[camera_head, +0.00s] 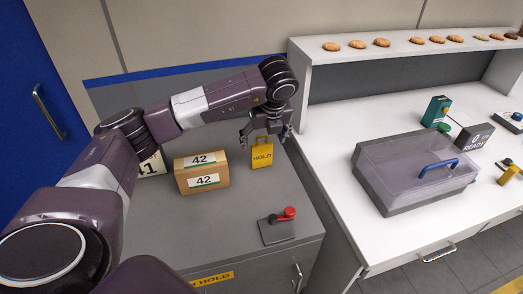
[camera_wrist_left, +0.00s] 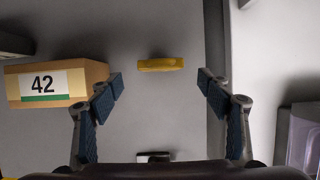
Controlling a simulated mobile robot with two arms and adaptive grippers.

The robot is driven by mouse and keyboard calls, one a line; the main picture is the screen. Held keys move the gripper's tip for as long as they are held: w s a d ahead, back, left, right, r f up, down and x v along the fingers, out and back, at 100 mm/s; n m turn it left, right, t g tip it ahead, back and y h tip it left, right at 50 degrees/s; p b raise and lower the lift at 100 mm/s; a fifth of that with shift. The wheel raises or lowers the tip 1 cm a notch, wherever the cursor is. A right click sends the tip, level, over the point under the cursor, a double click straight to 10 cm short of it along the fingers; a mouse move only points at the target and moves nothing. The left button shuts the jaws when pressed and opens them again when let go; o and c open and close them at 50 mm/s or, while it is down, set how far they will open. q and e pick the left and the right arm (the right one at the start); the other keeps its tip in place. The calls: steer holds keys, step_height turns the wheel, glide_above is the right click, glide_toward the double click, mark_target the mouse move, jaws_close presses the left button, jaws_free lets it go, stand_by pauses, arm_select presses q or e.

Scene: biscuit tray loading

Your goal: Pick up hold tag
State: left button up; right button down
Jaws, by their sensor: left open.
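The yellow hold tag (camera_head: 262,154) stands upright on the grey cabinet top, with "HOLD" on its face and a handle loop at its top. In the left wrist view it shows from above as a narrow yellow strip (camera_wrist_left: 160,65). My left gripper (camera_head: 266,136) is above the tag, pointing down. Its fingers are apart and empty in the left wrist view (camera_wrist_left: 160,82), and the tag appears between and slightly beyond the fingertips. I see no contact with the tag. My right gripper is in neither view.
A device with a red knob (camera_head: 277,226) is nearer the front. A lidded clear tray (camera_head: 415,170) sits on the white counter (camera_head: 330,150) at the right.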

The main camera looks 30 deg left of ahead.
mark_target(263, 147)
arm_select(q)
steer(key=shift+a+f, duration=0.2)
steer(key=shift+a, duration=0.15)
steer(key=shift+p+x, duration=0.55)
steer(key=shift+x, duration=0.25)
steer(key=shift+w+f+p, duration=0.1)
steer(key=shift+f+p, duration=0.25)
steer(key=shift+f, duration=0.05)
steer(key=p+x, duration=0.1)
steer(key=x, duration=0.2)
steer(key=shift+w+f+p, duration=0.2)
steer(key=shift+f+p, duration=0.05)
steer(key=shift+p, duration=0.1)
steer(key=shift+w+a+f, duration=0.1)
steer(key=shift+f, duration=0.35)
steer(key=c, duration=1)
steer(key=shift+c, duration=0.7)
steer(key=shift+r, duration=0.1)
